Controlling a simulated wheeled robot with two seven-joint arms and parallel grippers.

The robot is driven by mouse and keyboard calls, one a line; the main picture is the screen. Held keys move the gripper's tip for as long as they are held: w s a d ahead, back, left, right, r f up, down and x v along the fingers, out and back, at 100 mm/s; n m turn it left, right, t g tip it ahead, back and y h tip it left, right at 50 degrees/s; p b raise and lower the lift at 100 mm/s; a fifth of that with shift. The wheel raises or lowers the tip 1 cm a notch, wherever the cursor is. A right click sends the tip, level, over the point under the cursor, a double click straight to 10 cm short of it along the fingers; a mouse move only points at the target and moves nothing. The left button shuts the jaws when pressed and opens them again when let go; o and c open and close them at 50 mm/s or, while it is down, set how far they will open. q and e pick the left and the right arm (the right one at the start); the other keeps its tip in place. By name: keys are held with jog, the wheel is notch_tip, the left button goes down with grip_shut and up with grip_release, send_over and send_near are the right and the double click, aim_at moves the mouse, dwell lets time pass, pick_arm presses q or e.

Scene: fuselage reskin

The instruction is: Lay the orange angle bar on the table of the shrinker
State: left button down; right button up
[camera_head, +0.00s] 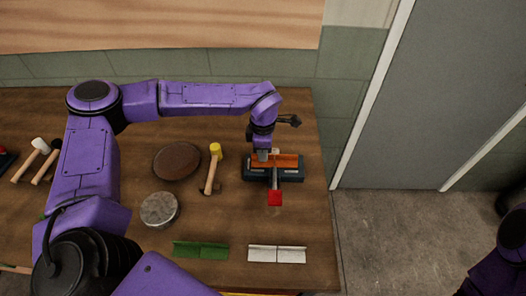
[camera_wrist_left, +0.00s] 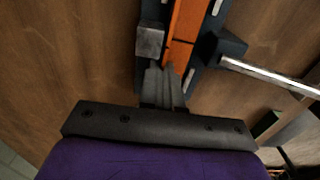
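The orange angle bar (camera_head: 287,160) lies along the top of the shrinker, a dark blue tool (camera_head: 292,178) at the right of the workbench. The shrinker has a grey lever with a red end (camera_head: 275,198) toward the front. In the left wrist view the orange bar (camera_wrist_left: 186,28) runs lengthwise between the shrinker's dark blue parts (camera_wrist_left: 226,46). My left gripper (camera_head: 263,155) is at the bar's left part, from above. Its fingers (camera_wrist_left: 166,72) are close together at the bar's near end, seemingly pinching its edge; the exact contact is partly hidden. My right gripper is out of view.
On the workbench (camera_head: 225,226) are a yellow-headed mallet (camera_head: 214,165), a brown round disc (camera_head: 177,161), a grey round block (camera_head: 160,209), a green angle piece (camera_head: 200,250) and a pale angle piece (camera_head: 277,254). Hammers (camera_head: 37,155) lie at the left.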

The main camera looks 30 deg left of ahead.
pick_arm(q)
jog(key=shift+f, duration=0.15)
jog(key=c, duration=1.3)
grip_release()
jog(key=shift+o, duration=0.2)
notch_tip(320, 180, up, 10)
jog(key=shift+f+b, duration=0.25)
jog(key=shift+b, duration=0.7)
jog(key=shift+r, duration=0.5)
